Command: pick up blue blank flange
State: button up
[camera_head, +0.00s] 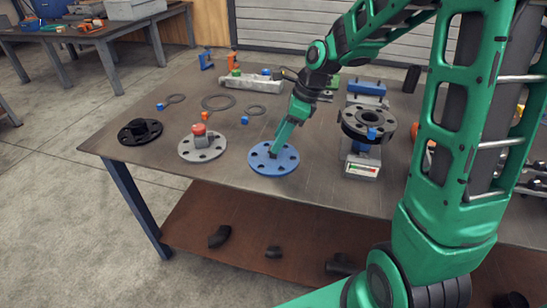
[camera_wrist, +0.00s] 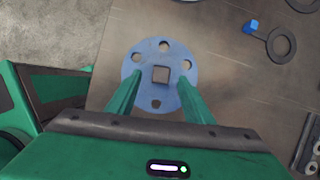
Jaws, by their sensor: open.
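The blue blank flange (camera_head: 262,160) lies flat on the table near its front edge. It is a round disc with several bolt holes. In the wrist view the flange (camera_wrist: 150,92) shows a square dark-topped knob (camera_wrist: 160,74) at its centre. My gripper (camera_head: 274,153) is right above the flange's centre in the head view and hides the knob there. In the wrist view the two green fingers of my gripper (camera_wrist: 160,88) are apart, one on each side of the knob. I cannot tell whether they touch it.
A grey flange with a red knob (camera_head: 200,134) and a black flange (camera_head: 140,131) lie to the left. A flanged pipe piece on a stand (camera_head: 368,124) is to the right. Gaskets (camera_head: 218,102) and small blue and orange parts lie behind. The table's front edge is close.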

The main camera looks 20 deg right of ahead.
jog(key=x, duration=0.3)
jog(key=shift+f, duration=0.2)
grip_shut()
jog(key=shift+w, duration=0.1)
dwell(1.2)
